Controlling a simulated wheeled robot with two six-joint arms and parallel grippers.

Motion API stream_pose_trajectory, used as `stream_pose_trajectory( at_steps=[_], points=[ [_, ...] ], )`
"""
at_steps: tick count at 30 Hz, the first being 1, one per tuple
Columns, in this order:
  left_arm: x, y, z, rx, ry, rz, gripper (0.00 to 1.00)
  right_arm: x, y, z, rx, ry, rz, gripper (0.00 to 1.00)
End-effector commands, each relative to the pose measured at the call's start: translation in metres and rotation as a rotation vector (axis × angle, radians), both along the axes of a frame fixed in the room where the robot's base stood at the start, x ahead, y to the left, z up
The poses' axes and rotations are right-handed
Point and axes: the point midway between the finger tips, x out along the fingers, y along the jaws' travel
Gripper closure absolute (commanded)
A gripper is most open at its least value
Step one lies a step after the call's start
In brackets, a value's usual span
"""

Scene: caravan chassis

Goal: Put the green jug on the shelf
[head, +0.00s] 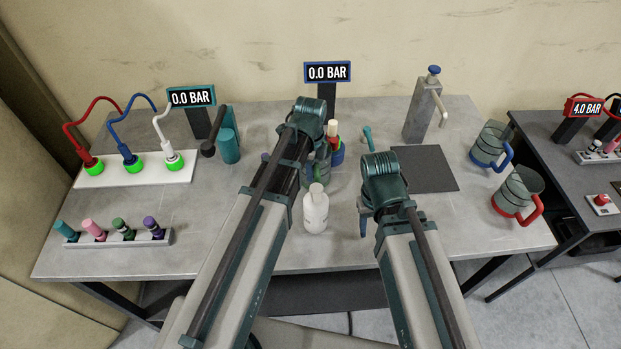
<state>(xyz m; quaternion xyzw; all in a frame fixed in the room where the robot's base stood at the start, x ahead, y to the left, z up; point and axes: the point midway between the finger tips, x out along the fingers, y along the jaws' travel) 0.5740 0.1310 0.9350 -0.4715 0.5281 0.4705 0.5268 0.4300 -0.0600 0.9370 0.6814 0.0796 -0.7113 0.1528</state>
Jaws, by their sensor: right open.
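Two grey-green jugs stand at the table's right side, one with a blue handle (488,146) and one with a red handle (516,192). My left gripper (310,118) is over the middle of the table, its fingers hidden by its own arm. My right gripper (364,216) is open, low over the table's middle, mostly hidden behind its wrist.
A white bottle (316,209) stands between my arms, with partly hidden items behind it. A dark mat (424,168) and a pump dispenser (424,108) are right of centre. Hose connectors on a white plate (135,171) and a peg rack (117,237) fill the left.

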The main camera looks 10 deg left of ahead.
Motion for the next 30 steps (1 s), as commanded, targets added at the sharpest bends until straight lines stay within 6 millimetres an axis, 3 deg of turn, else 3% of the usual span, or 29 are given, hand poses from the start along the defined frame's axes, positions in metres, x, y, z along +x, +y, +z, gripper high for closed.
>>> stream_pose_trajectory(
  at_steps=[12, 18, 30],
  points=[
    [0.0, 0.0, -0.0073, 0.0, 0.0, 0.0, 1.0, 0.0, 0.0, -0.0073, 0.0, 0.0, 0.0, 0.5],
    [0.0, 0.0, -0.0058, 0.0, 0.0, 0.0, 0.67, -0.0001, 0.0, -0.0058, 0.0, 0.0, 0.0, 0.5],
    [0.0, 0.0, -0.0025, 0.0, 0.0, 0.0, 0.67, 0.0, -0.0001, -0.0025, 0.0, 0.0, 0.0, 0.5]
  ],
)
